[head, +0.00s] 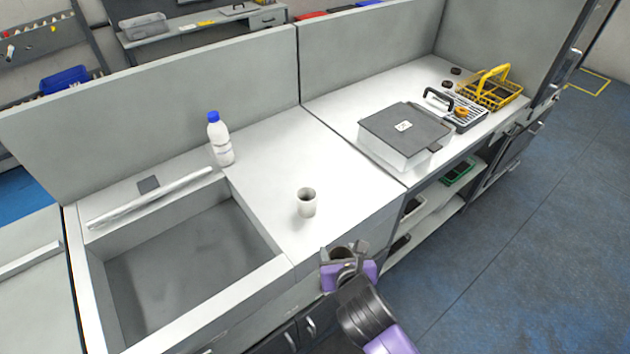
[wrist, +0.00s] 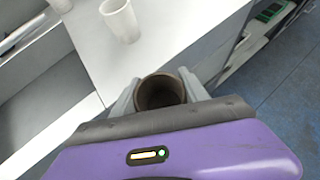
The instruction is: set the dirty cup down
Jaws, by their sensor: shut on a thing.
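My gripper (head: 343,257) is shut on a cup with a dark brown inside, the dirty cup (wrist: 160,93). In the wrist view the cup sits between the two grey fingers, its open mouth facing the camera. In the head view the gripper is in front of the white counter's front edge, and the held cup is hard to make out there. A second, pale cup (head: 307,202) stands upright on the counter (head: 345,180), apart from the gripper. This pale cup also shows at the top of the wrist view (wrist: 121,20).
A sink basin (head: 190,260) opens left of the pale cup. A white bottle with a blue cap (head: 220,142) stands behind the sink's right corner. A grey-lidded box (head: 405,135), a rack and a yellow basket (head: 490,90) occupy the right counter. Counter around the pale cup is clear.

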